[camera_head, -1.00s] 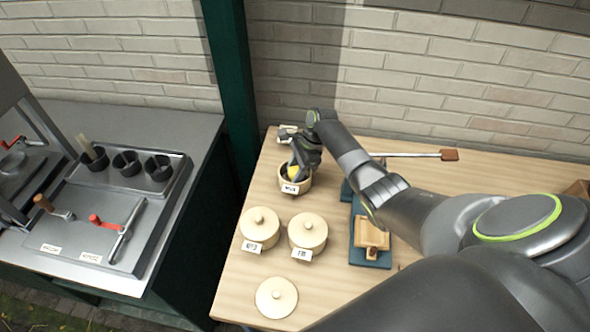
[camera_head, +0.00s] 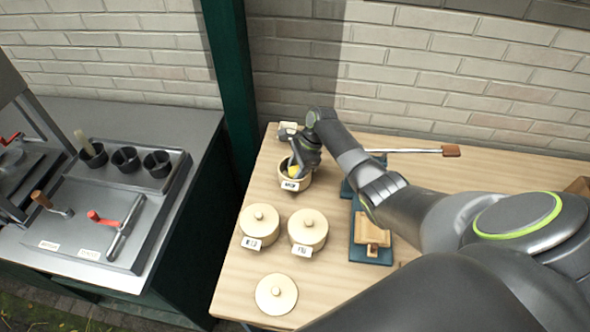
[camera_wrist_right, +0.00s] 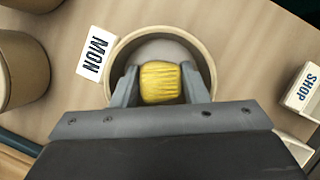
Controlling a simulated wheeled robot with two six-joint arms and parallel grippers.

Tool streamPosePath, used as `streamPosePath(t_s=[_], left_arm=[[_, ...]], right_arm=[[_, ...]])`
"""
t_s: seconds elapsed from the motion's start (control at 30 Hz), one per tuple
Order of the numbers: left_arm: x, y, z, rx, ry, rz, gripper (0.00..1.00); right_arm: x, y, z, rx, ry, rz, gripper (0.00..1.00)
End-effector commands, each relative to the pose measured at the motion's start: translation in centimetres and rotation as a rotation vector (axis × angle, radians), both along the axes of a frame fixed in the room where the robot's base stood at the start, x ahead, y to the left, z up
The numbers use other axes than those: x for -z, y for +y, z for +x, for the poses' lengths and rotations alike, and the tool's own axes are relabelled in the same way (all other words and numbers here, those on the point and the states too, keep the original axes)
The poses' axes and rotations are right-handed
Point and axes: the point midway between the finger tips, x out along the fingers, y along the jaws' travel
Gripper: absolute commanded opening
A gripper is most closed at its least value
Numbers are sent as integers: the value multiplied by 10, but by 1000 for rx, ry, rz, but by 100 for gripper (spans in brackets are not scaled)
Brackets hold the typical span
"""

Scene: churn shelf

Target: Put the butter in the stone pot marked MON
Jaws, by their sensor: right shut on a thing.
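The yellow ridged butter (camera_wrist_right: 160,82) is between the fingers of my right gripper (camera_wrist_right: 158,88), which is shut on it. In the right wrist view the butter is over the opening of an uncovered round pot (camera_wrist_right: 207,62) with a MON label (camera_wrist_right: 94,52). In the head view, the right gripper (camera_head: 297,168) reaches down at this pot (camera_head: 296,181), and a bit of yellow butter (camera_head: 293,171) shows at its mouth. I cannot tell whether the butter touches the pot's floor. My left gripper is not in view.
Two lidded pots (camera_head: 259,226) (camera_head: 307,230) stand in front, and a loose lid (camera_head: 276,295) lies nearer the table edge. A SHOP-labelled block (camera_wrist_right: 302,88) is beside the MON pot. A wooden mould (camera_head: 371,233) sits on a blue board right of the pots.

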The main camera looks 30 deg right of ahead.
Motion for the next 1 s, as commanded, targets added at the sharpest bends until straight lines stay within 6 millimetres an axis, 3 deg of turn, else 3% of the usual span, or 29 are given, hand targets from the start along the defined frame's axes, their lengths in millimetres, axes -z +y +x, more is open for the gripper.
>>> streamPosePath(t_s=[1.0], left_arm=[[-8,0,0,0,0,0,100]], right_arm=[[-1,0,0,-1,-1,0,20]])
